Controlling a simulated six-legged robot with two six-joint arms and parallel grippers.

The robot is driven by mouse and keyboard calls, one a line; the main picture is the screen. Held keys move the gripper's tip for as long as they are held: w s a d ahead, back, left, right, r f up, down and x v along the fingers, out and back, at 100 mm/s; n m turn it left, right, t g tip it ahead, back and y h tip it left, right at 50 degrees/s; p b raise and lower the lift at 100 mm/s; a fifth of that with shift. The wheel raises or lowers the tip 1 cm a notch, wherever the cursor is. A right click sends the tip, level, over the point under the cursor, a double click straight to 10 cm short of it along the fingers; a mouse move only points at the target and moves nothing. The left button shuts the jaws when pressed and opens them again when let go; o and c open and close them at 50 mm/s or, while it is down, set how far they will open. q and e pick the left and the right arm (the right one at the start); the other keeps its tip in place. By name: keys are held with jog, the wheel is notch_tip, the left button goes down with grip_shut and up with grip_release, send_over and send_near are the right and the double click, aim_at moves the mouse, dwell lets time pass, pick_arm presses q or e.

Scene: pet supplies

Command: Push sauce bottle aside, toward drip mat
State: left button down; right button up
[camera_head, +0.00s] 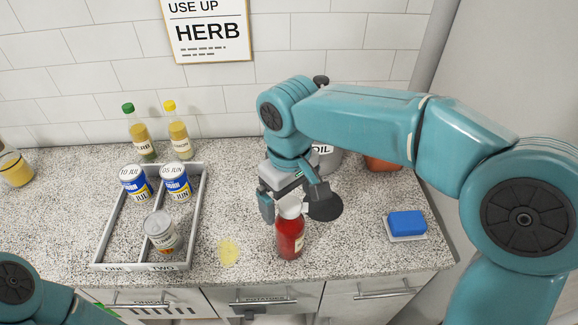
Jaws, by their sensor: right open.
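The sauce bottle (289,239) is red with a pale cap and stands upright near the front of the speckled counter. My right gripper (291,206) is open and points down at the bottle's top. Its fingers show to the left and right of the cap; I cannot tell whether they touch it. A dark round disc (326,207), which looks like the drip mat, shows just right of and behind the bottle, partly covered by a finger. Part of my left arm shows at the lower left, but its gripper is out of view.
A grey divided tray (107,236) with several cans stands left. Two oil bottles (143,137) are behind it. A yellow patch (228,252) lies left of the sauce bottle. A blue sponge (407,222) sits right. An oil container (327,160) and an orange pot (382,164) stand behind my arm.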

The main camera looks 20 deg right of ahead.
notch_tip(320, 180, up, 10)
jog(key=shift+f+p, duration=0.15)
jog(key=shift+p, duration=0.15)
dwell(0.5)
